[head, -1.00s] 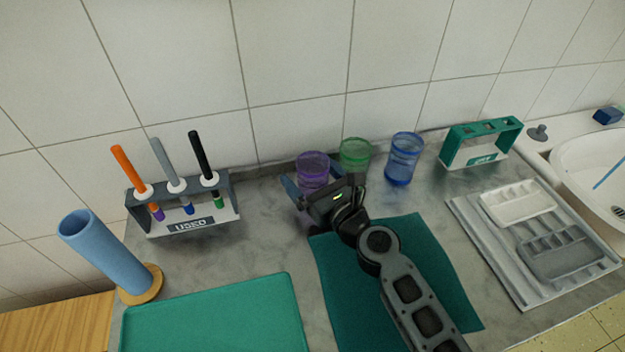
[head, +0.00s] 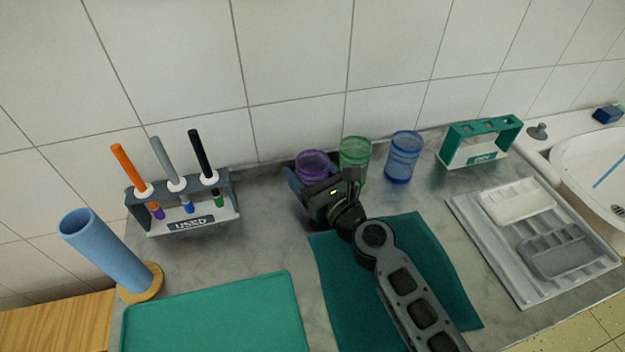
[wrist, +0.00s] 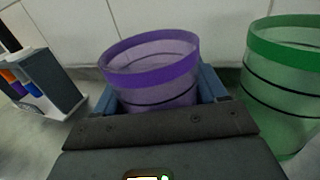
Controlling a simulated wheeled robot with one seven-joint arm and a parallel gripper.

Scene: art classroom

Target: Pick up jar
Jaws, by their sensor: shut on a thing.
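Three see-through jars stand in a row by the wall: a purple jar (head: 312,165), a green jar (head: 355,153) and a blue jar (head: 403,157). My gripper (head: 304,180) is at the purple jar, shut on it, with one blue-grey finger on each side. In the wrist view the purple jar (wrist: 152,66) is upright between the fingers (wrist: 158,98); its lower part is hidden by my gripper. The green jar (wrist: 285,85) is close to the right finger in the wrist view. Whether the purple jar touches the counter is hidden.
A rack marked USED (head: 190,225) with three brushes stands left. A blue tube (head: 103,252) leans at the front left. A green tray (head: 215,318), teal cloth (head: 445,285), palette tray (head: 485,230), green rack (head: 480,140) and sink (head: 575,165) share the counter.

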